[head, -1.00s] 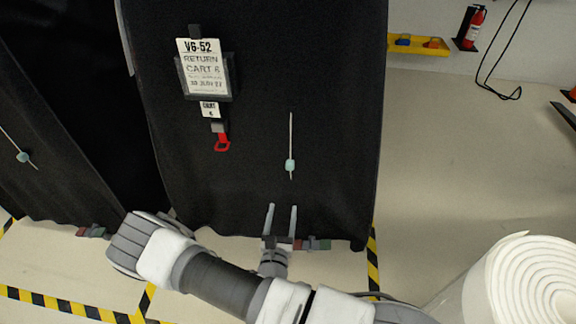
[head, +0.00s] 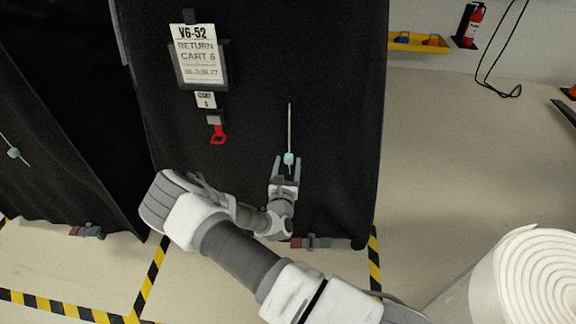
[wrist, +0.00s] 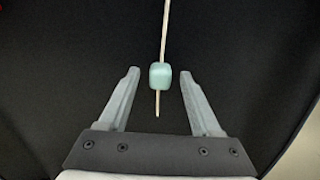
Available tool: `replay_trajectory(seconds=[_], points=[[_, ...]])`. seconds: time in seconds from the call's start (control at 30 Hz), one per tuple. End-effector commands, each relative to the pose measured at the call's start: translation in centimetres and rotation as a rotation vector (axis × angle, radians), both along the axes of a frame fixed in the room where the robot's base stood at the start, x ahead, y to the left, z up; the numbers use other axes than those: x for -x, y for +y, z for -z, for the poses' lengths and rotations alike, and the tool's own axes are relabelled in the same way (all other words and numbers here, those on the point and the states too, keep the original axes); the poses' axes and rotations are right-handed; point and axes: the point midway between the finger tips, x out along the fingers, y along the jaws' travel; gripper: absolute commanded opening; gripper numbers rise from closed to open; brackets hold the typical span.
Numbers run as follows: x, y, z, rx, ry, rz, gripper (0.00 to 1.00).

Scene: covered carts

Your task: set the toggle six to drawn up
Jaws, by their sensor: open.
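The toggle (head: 289,159) is a small pale teal bead on a thin light cord (head: 290,125) that hangs down the black cover (head: 330,80) of the cart labelled Return Cart 6. The bead sits near the cord's lower end, with a short tail below it. My gripper (head: 287,161) is open around it in the head view. In the wrist view the toggle (wrist: 160,76) lies between the fingertips of my gripper (wrist: 160,72), with a gap on both sides. Neither finger appears to touch it.
A label holder (head: 200,62) and a red pull tag (head: 218,135) hang left of the cord. Another covered cart with a similar toggle (head: 13,153) stands at the left. A large white roll (head: 530,285) is at the lower right.

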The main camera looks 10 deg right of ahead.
Motion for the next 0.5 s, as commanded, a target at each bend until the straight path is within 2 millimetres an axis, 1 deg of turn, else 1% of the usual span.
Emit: replay_trajectory(seconds=[0.13, 0.37, 0.43, 0.5], points=[[-0.66, -0.29, -0.02, 0.001, 0.000, 0.002, 0.65], [-0.71, -0.29, -0.07, 0.001, 0.000, 0.001, 0.65], [-0.71, -0.28, -0.06, 0.001, 0.000, 0.001, 0.56], [-0.70, -0.28, -0.05, 0.000, 0.000, 0.001, 0.43]])
